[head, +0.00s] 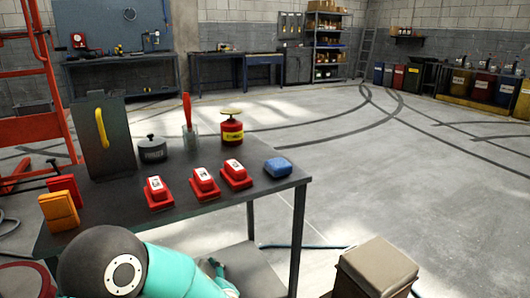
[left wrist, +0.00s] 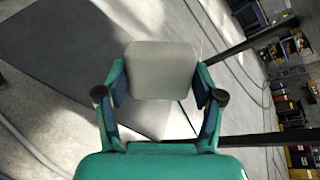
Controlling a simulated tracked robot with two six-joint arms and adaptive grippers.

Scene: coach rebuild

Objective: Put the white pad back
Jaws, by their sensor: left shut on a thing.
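In the left wrist view, the white pad (left wrist: 162,70) is pale grey-white with rounded corners. My left gripper (left wrist: 161,88) is shut on it, one teal finger on each side. In the head view my teal left arm runs low along the front of the dark table (head: 120,222); the pad itself is not visible there. My right gripper is in neither view.
Three red blocks with white labels (head: 203,185) and a blue pad (head: 278,166) sit on the table. Behind are a red can (head: 231,131), a dark pot (head: 152,149) and an upright board (head: 104,150). A tan-topped box (head: 377,266) stands at the lower right.

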